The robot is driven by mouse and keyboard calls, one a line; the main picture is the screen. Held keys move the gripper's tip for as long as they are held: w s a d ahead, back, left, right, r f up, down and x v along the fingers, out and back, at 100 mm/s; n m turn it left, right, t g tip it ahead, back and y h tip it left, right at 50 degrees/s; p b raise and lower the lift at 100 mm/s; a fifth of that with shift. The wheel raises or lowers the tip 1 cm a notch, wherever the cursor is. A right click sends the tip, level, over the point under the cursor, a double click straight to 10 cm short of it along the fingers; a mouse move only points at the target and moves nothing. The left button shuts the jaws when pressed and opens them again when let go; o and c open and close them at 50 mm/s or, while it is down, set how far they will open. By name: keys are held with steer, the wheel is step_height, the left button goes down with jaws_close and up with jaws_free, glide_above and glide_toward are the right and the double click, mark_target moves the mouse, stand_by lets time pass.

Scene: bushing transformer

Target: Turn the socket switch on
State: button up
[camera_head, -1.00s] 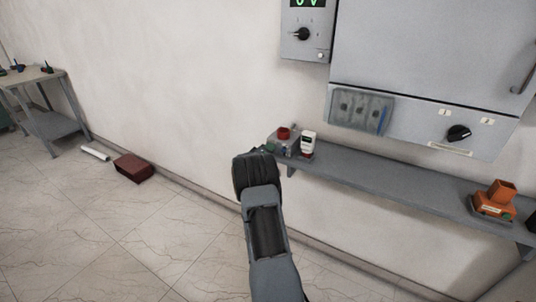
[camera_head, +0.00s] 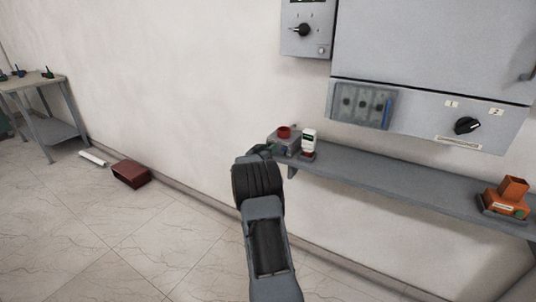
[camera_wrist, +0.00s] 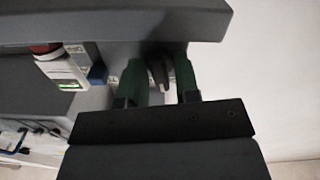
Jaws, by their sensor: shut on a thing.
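My gripper (camera_wrist: 160,82) shows in the wrist view with two green fingers closed around a small grey lever-like piece (camera_wrist: 160,70). This piece is at a grey unit, partly hidden by the fingers; I cannot tell whether it is on or off. In the head view a grey box (camera_head: 287,147) with a round red part (camera_head: 284,132) on top sits at the left end of the shelf. My arm reaches up to this end, and the fingertips are mostly hidden behind my wrist there.
A white device (camera_head: 308,138) stands on the shelf (camera_head: 400,180) beside the box; it also shows in the wrist view (camera_wrist: 62,72). An orange item (camera_head: 510,193) is at the shelf's right. A cabinet (camera_head: 430,50) with a black knob (camera_head: 467,125) hangs above.

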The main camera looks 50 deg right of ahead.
steer(key=shift+f+m+b, duration=0.1)
steer(key=shift+m+b, duration=0.4)
steer(key=shift+m, duration=0.6)
steer(key=o, duration=0.6)
steer(key=shift+o, duration=0.2)
steer(key=shift+a, duration=0.1)
steer(key=v, duration=1.3)
steer(key=shift+a, duration=0.35)
